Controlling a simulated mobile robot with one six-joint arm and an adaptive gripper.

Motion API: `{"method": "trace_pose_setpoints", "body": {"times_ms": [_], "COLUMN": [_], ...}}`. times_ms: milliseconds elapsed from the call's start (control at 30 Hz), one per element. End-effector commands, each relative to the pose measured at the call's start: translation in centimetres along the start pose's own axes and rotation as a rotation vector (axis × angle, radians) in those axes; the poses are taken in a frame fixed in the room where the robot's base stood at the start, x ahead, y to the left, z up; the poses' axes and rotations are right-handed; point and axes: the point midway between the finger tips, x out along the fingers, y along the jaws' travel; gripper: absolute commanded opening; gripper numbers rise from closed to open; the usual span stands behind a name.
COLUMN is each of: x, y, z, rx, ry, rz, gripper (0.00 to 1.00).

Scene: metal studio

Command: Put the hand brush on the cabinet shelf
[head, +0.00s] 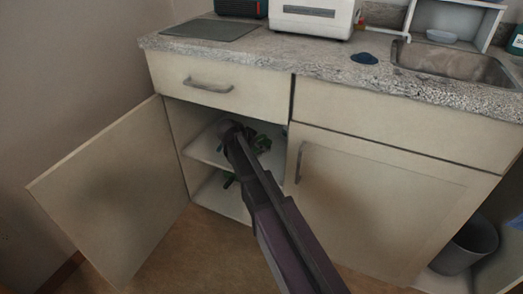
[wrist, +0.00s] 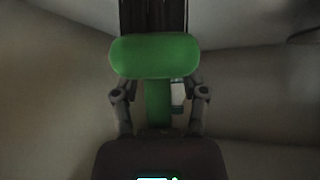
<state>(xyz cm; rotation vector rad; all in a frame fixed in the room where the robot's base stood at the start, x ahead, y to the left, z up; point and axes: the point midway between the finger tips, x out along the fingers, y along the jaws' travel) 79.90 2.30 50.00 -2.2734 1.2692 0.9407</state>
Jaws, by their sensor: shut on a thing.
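The hand brush (wrist: 155,55) is green with dark bristles. In the wrist view its handle runs between the two fingers of my gripper (wrist: 157,98), which is shut on it. In the head view my arm reaches into the open left cabinet, and my gripper (head: 256,142) is at about the height of the cabinet shelf (head: 203,150). I cannot tell whether the brush touches the shelf.
The cabinet door (head: 115,190) stands wide open on the left. A drawer (head: 215,82) and the countertop (head: 250,55) are above the opening. A closed door (head: 370,205) is to the right.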

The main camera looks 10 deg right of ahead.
Motion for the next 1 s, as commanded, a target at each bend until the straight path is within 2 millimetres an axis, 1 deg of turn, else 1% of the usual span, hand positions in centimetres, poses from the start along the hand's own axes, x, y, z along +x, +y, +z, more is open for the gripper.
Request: {"method": "trace_pose_setpoints", "body": {"times_ms": [100,467,667,700,1000], "x": [0.5,0.6,1.7,2.0,3.7], "y": [0.0,0.0,0.0,0.1,0.1], "z": [-0.5,-0.6,-1.4,-0.9,0.8], "rx": [0.001,0.001,0.003,0.002,0.002], "ry": [0.0,0.0,0.0,0.0,0.001], "rz": [0.0,0.0,0.001,0.0,0.0], "gripper": [0.0,0.0,0.0,0.0,0.0]}}
